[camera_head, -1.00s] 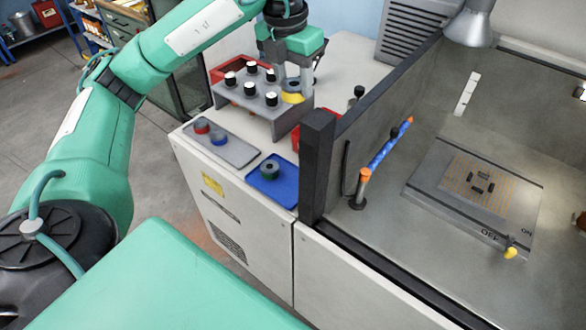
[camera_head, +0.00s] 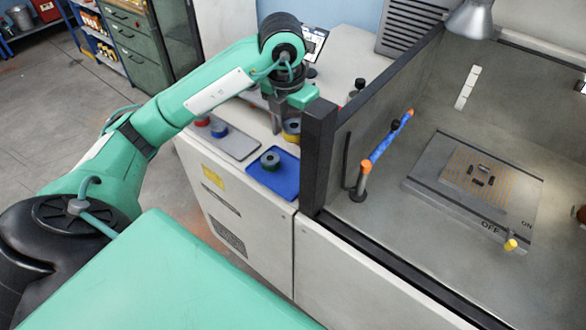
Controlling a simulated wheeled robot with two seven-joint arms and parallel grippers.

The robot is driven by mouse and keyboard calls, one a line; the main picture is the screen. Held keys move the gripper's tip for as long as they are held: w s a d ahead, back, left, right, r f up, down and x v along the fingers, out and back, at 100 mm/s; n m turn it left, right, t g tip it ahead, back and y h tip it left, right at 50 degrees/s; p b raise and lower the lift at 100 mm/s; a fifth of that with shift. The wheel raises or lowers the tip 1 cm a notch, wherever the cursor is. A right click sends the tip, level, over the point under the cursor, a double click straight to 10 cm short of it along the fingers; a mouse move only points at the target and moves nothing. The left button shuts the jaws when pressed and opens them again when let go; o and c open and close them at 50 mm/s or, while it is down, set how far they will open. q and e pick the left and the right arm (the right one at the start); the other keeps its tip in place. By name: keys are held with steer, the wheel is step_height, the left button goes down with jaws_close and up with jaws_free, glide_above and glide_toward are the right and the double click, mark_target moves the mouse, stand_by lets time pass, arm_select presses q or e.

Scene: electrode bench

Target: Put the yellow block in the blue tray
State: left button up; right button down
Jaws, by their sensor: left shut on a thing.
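The yellow block (camera_head: 291,136), a short round piece with a dark top, is held in my left gripper (camera_head: 285,122). The gripper is shut on it, just behind the blue tray's far edge and partly beside the black post. The blue tray (camera_head: 278,183) lies flat at the front of the white bench and holds a dark green round block (camera_head: 270,160) on its far left part. The near part of the tray is bare. Whether the yellow block touches the surface below I cannot tell. My right gripper is not in view.
A grey tray (camera_head: 238,147) with a red block (camera_head: 202,121) and a blue block (camera_head: 219,129) lies left of the blue tray. A black post (camera_head: 318,155) and enclosure wall stand close on the right. My left arm hides most of the rack behind.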

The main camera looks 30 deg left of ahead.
arm_select(q)
step_height(320, 180, down, 11)
steer(key=shift+s+r+p, duration=0.1)
steer(key=shift+p, duration=0.5)
steer(key=shift+f+p, duration=0.4)
steer(key=shift+f, duration=1.8)
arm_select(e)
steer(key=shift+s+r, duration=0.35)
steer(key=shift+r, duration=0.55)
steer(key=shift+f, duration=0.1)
arm_select(q)
steer(key=o, duration=1.3)
steer(key=shift+f, duration=0.1)
